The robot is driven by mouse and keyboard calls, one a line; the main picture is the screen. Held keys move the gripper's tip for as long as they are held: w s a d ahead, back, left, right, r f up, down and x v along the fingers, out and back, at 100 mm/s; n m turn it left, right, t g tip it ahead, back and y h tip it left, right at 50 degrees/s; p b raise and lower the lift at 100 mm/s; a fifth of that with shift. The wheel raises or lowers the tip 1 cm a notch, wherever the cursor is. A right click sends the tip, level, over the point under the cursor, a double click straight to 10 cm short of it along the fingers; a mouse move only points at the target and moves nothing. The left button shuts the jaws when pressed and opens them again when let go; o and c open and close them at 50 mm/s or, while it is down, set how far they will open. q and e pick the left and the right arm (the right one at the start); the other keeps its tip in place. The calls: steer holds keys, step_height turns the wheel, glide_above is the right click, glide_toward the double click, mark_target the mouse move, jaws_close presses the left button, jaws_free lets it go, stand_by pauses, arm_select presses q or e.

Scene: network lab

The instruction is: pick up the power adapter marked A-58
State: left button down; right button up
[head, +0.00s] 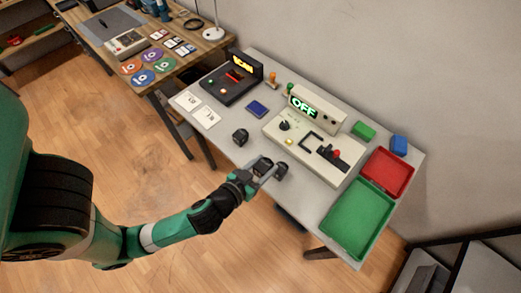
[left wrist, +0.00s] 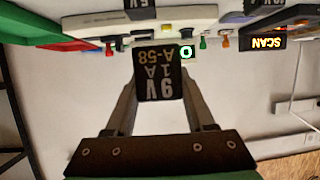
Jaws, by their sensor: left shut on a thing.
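My left gripper (head: 262,171) is shut on a black power adapter (head: 262,164) above the front edge of the grey table. In the left wrist view, which is upside down, the adapter (left wrist: 159,75) sits between the two fingers (left wrist: 159,92). Its label reads 9V 1A, A-58. Against the wall behind, it looks raised clear of the tabletop. A second black adapter (head: 281,170) stands just right of the gripper. A third (head: 240,136) stands further back on the left. My right gripper is not in view.
A beige device (head: 312,140) reading OFF stands behind the adapters. A green tray (head: 335,240) and a red tray (head: 407,170) are at the right. A dark scanner (head: 225,88), blue pad (head: 257,108) and white cards (head: 205,117) lie at the left.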

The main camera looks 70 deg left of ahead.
mark_target(271, 167)
arm_select(q)
steer(key=d+r+p, duration=0.1)
steer(key=p, duration=0.1)
steer(key=d+r+p, duration=0.1)
steer(key=p, duration=0.1)
steer(key=shift+s+d+r+p, duration=0.15)
steer(key=shift+s+d+p, duration=0.15)
steer(key=shift+d, duration=0.1)
steer(key=shift+s+d+f+p, duration=0.1)
steer(key=shift+d+f+p, duration=0.1)
steer(key=shift+d+p, duration=0.15)
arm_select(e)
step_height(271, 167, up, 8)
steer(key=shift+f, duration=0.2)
